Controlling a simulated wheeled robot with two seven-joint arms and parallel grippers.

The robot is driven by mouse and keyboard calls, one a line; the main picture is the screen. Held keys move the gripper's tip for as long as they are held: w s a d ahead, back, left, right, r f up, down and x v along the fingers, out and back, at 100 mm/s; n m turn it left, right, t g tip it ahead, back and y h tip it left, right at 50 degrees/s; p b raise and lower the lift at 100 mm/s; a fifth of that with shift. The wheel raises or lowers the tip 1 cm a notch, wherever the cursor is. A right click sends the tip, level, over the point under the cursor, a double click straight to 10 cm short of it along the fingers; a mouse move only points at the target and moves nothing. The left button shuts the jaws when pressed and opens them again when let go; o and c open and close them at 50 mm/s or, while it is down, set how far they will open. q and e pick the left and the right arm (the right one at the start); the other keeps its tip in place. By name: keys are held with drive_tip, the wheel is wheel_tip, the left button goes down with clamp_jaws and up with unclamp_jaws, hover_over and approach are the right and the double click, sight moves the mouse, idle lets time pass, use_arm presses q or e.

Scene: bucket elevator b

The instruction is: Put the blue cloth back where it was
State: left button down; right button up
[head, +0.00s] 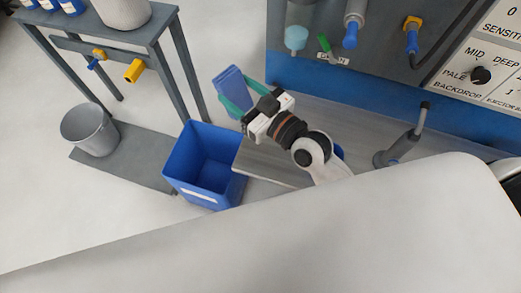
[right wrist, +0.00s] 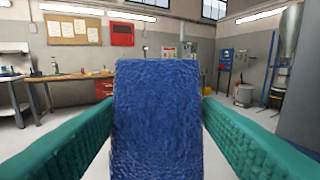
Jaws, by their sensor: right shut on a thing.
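The blue cloth (head: 229,82) is a folded, textured strip held up in my right gripper (head: 236,91). In the right wrist view the cloth (right wrist: 157,115) stands upright between the two green fingers and fills the middle of the picture. The gripper is shut on it. In the head view the gripper and cloth are above and a little to the right of an open blue bin (head: 176,153). The bin has a white label on its front and looks empty as far as I can see inside. My left gripper is not in view.
A grey bucket (head: 90,131) stands on a grey lower shelf (head: 140,158) at the left. A grey frame table (head: 152,38) is behind it. Open floor lies at left.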

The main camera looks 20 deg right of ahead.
drive_tip(key=a+f+n+g+y, duration=0.1)
drive_tip(key=a+n+g, duration=0.2)
drive_tip(key=a+g, duration=0.15)
drive_tip(key=n+g+h+b, duration=0.3)
drive_tip(key=n+g+h, duration=0.3)
drive_tip(key=g, duration=0.4)
hover_over(259, 155)
drive_tip(key=d, duration=0.1)
wheel_tip(259, 155, down, 15)
drive_tip(key=shift+s+d+f, duration=0.15)
drive_tip(key=shift+f+p, duration=0.3)
drive_tip(key=shift+f, duration=1.8)
drive_tip(key=o, duration=0.9)
drive_tip(key=shift+n, duration=0.3)
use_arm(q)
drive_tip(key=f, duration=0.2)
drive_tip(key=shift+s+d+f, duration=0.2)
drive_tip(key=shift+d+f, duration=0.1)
